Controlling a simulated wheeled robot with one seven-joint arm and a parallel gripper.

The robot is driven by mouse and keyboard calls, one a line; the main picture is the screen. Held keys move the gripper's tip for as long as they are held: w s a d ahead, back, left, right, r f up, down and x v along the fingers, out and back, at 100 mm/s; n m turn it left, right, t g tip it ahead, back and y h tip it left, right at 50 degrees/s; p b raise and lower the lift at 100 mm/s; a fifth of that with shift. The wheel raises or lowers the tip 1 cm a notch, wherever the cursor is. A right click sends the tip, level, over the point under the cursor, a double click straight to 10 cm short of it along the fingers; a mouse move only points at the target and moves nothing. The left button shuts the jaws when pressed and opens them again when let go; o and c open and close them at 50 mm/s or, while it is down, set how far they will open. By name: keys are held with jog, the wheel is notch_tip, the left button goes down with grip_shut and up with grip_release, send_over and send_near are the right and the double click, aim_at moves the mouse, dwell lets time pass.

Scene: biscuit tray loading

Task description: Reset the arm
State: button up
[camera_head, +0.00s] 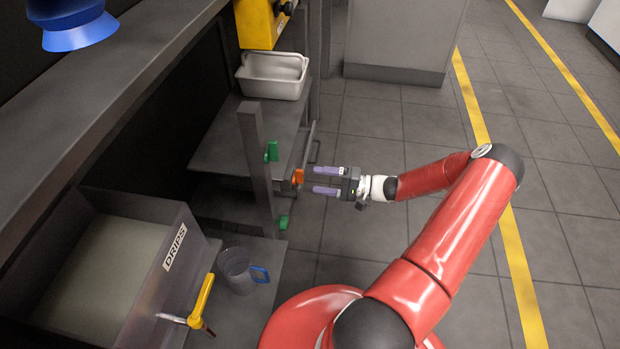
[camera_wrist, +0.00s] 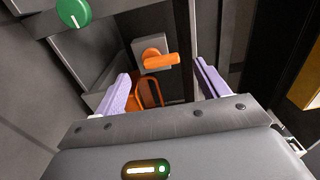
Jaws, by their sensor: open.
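My gripper (camera_head: 327,181) is stretched out to the left over the floor, level with the edge of the dark metal rack. Its two purple-padded fingers are apart and nothing shows between them. In the wrist view my gripper (camera_wrist: 165,88) is also open. An orange knob (camera_head: 298,176) on the rack lies just beyond the fingertips. In the wrist view the orange knob (camera_wrist: 158,57) sits on a grey plate ahead of the fingers, with an orange loop (camera_wrist: 149,93) below it. I cannot tell whether the fingers touch anything.
Green knobs (camera_head: 272,151) sit on the rack post. A white tray (camera_head: 272,76) stands on the shelf under a yellow machine (camera_head: 262,24). A DRIPS bin (camera_head: 176,246), a yellow-handled tap (camera_head: 202,300) and a clear jug (camera_head: 236,270) are lower left. The floor to the right is clear.

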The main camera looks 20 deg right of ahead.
jog(key=v, duration=0.2)
jog(key=shift+s+d, duration=0.2)
dwell(0.3)
